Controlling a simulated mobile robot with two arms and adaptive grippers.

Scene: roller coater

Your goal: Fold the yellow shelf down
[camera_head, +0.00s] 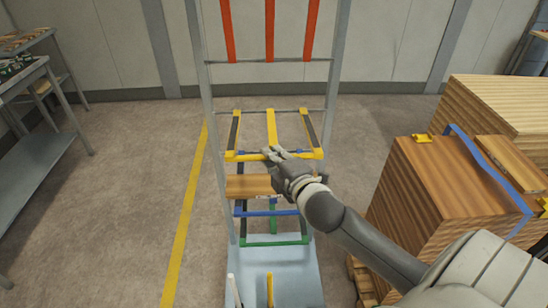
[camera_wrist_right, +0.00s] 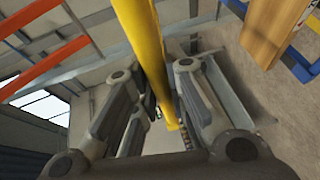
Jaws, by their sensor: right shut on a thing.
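The yellow shelf (camera_head: 234,155) is a frame with a front bar and several bars running back, on the grey metal rack (camera_head: 203,90). It sticks out roughly level, its front bar toward me. My right gripper (camera_head: 273,152) is at the middle of that front bar and shut on it. In the right wrist view the yellow bar (camera_wrist_right: 142,40) passes between the two fingers of my right gripper (camera_wrist_right: 155,95). The fingers hide part of the bar. My left gripper is not in view.
Red shelf bars (camera_head: 270,30) hang above. Below are a wooden board (camera_head: 248,186), a blue shelf (camera_head: 262,213) and a green shelf (camera_head: 262,243). Stacked wood (camera_head: 430,190) stands close on the right beside my arm. A grey table (camera_head: 35,80) is at the left; the floor between is clear.

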